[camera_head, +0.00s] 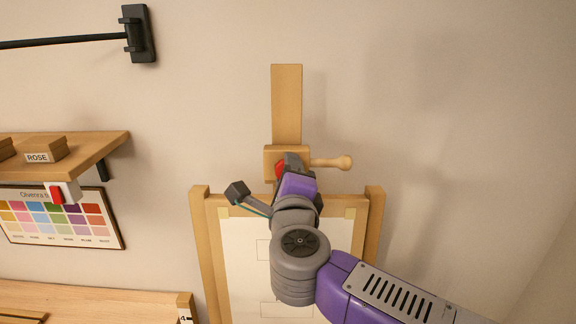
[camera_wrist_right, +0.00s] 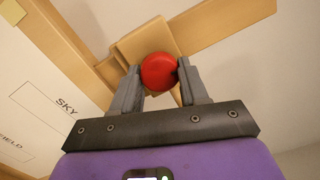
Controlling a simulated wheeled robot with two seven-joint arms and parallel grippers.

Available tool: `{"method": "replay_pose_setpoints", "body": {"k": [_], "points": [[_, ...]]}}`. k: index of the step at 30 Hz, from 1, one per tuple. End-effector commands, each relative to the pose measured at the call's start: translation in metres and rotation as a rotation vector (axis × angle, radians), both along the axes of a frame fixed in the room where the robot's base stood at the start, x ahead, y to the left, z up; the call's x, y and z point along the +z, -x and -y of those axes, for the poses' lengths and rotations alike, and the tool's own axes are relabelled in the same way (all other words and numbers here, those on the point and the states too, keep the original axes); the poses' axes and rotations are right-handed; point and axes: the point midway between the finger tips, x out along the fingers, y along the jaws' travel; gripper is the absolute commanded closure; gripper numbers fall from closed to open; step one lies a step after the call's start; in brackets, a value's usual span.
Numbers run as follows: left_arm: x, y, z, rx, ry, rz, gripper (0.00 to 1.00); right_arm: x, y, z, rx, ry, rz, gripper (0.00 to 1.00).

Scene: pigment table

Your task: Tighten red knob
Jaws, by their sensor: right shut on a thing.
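The red knob (camera_wrist_right: 159,71) sits on the front of a wooden clamp block (camera_head: 300,148) on the easel's upright post. My right gripper (camera_wrist_right: 160,83) is shut on the red knob, with one finger on each side of it in the wrist view. In the head view the knob (camera_head: 280,170) shows only as a red sliver at the left of my right gripper (camera_head: 288,163), which hides the rest. A wooden peg handle (camera_head: 332,162) sticks out from the block to the right. My left gripper is not in view.
The easel frame (camera_head: 375,240) holds a white sheet (camera_head: 238,250) below the block. A wooden shelf (camera_head: 95,148) with labelled boxes and a colour chart (camera_head: 60,218) are at the left. A black wall bracket (camera_head: 139,34) is at upper left. The wall space right of the easel is clear.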

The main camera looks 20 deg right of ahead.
Motion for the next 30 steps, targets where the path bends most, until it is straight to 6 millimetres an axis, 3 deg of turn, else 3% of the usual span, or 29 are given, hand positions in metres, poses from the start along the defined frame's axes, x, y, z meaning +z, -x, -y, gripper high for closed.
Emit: {"method": "replay_pose_setpoints", "body": {"k": [21, 22, 26, 30], "points": [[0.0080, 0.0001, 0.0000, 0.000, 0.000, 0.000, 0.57, 0.0023, 0.0007, 0.0002, 0.008, 0.070, -0.014, 0.87], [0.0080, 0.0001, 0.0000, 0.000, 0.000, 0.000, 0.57, 0.0023, 0.0007, 0.0002, 0.008, 0.070, -0.014, 0.52], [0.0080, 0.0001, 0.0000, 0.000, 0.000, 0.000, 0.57, 0.0019, 0.0006, 0.0002, 0.008, 0.069, -0.015, 0.32], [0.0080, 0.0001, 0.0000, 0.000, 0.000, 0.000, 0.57, 0.0013, 0.0004, 0.0001, 0.008, 0.069, -0.017, 0.31]]}}
